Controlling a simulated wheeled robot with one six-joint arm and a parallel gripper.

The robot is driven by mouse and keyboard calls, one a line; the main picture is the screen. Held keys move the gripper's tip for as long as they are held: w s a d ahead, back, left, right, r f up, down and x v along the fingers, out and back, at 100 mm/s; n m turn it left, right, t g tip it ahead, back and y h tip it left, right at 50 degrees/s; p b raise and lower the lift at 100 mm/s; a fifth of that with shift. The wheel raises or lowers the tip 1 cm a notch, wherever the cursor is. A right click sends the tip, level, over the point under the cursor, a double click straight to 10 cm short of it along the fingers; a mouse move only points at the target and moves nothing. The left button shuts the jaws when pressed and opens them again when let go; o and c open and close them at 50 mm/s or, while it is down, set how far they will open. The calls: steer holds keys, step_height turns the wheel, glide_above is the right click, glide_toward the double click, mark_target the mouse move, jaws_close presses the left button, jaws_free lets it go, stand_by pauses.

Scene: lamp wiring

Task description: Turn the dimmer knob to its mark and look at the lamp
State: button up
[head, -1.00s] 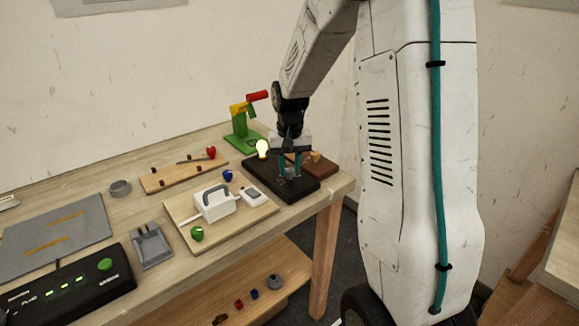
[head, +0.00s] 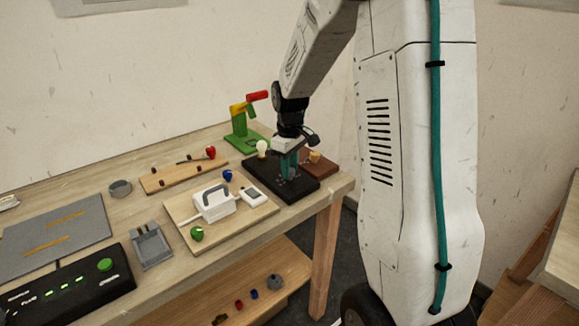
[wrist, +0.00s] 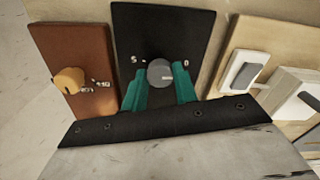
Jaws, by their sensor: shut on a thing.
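The lamp bulb (head: 262,148) stands at the back of the black dimmer base (head: 256,177); it looks pale and unlit. My gripper (head: 289,170) reaches down over the front part of that base. In the wrist view my gripper (wrist: 160,84) has its two teal fingers on either side of the round grey dimmer knob (wrist: 159,72) and is shut on it. The knob's light pointer line points right. A small white mark shows left of the knob and another at its right, near a fingertip. The bulb is out of the wrist view.
A brown board with an orange knob (wrist: 70,80) lies close beside the black base (wrist: 190,28). On the other side is a wooden board (head: 180,208) with a white handled box (head: 214,205). A green stand (head: 240,125) is behind. The table edge is near.

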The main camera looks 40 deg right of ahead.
steer(key=shift+n, duration=0.5)
steer(key=o, duration=1)
steer(key=shift+c, duration=0.2)
step_height(320, 180, up, 8)
steer(key=shift+f, duration=0.1)
